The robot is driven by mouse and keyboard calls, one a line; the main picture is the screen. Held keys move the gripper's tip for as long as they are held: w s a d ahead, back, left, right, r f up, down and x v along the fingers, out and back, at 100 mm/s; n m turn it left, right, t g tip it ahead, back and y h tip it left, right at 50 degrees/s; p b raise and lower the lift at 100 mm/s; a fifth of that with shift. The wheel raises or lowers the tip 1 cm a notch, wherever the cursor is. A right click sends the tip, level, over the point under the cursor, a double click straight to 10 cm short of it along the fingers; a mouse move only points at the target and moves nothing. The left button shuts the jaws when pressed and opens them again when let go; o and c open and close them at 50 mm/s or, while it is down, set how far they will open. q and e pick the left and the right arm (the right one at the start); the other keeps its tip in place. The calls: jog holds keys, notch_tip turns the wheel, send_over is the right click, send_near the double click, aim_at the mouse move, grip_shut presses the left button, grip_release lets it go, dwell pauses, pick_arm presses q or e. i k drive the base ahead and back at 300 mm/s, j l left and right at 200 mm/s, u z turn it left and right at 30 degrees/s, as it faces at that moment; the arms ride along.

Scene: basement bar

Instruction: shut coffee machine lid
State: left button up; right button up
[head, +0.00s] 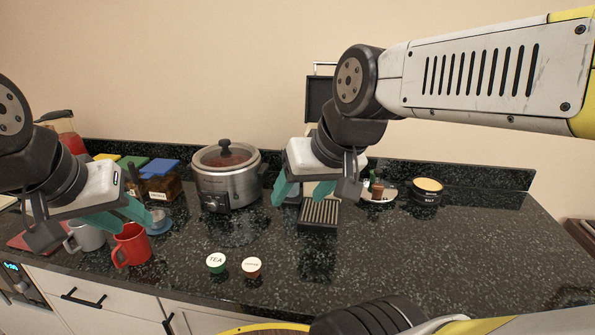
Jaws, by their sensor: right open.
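The coffee machine stands at the back centre, mostly hidden behind my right gripper and arm. Its dark lid (318,96) stands raised, upright against the wall, with a metal handle on top. The machine's ribbed drip tray (319,214) shows below the gripper. My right gripper (317,192) is open and empty, in front of the machine and lower in the picture than the lid. I cannot tell whether it touches the machine. My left gripper (88,222) is open and appears empty, above the mugs at the left.
A red mug (132,246) and a grey mug (86,237) stand below my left gripper. A slow cooker (226,178) stands left of the machine. Tea (216,262) and coffee (252,266) pods lie in front. A salt bowl (427,191) stands right; the right counter (450,250) is clear.

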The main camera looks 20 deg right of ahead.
aim_at(319, 88)
jog(key=z, duration=0.8)
